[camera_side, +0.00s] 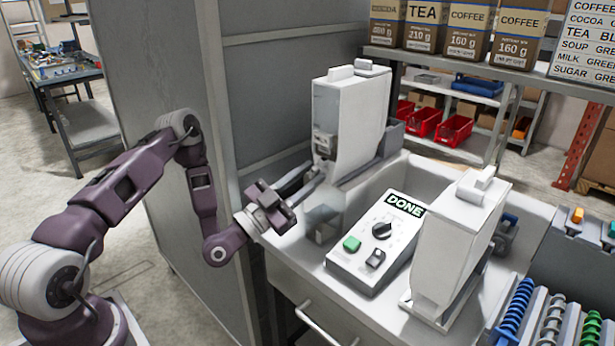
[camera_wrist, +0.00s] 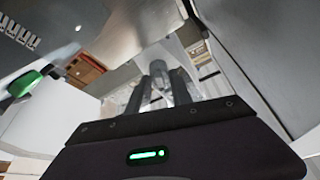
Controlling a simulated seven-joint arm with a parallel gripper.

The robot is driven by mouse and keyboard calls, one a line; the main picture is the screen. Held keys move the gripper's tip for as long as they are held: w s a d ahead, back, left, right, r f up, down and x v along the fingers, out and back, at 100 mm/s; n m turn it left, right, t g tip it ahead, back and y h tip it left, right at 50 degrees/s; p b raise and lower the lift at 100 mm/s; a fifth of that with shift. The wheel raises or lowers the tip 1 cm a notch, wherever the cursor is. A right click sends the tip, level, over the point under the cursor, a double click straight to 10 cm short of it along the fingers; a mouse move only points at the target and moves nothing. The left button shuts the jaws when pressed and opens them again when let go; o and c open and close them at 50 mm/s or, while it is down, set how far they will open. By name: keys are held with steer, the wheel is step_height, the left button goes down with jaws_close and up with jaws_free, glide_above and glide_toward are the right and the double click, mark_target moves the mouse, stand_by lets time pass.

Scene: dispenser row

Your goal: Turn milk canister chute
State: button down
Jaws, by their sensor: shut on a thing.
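Two white canisters stand on the counter, with no readable label on the sides that show. The rear canister (camera_side: 348,115) is upright and has a grey outlet chute (camera_side: 324,146) low on its left face. My gripper (camera_side: 316,174) reaches up to that chute from the lower left, its fingers shut on the chute's lower end. In the wrist view my gripper's two dark fingers (camera_wrist: 160,85) point up to a grey rounded part, and the exact contact is hard to make out. The front canister (camera_side: 455,250) stands apart at the right, its chute side turned away.
A control box (camera_side: 373,245) with a dial, a green button and a "DONE" display sits between the canisters. A tall grey cabinet (camera_side: 170,110) stands close behind my arm. Colored coils (camera_side: 515,310) lie at the lower right. Labelled boxes (camera_side: 470,30) fill the back shelf.

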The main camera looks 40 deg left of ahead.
steer(key=shift+d+n+t+y, duration=0.15)
steer(key=shift+n+y, duration=0.5)
steer(key=shift+n, duration=0.75)
steer(key=shift+a+n+t+y, duration=0.15)
steer(key=shift+n+y, duration=0.5)
steer(key=shift+n, duration=0.75)
steer(key=shift+d, duration=0.1)
steer(key=c, duration=1.5)
jaws_free()
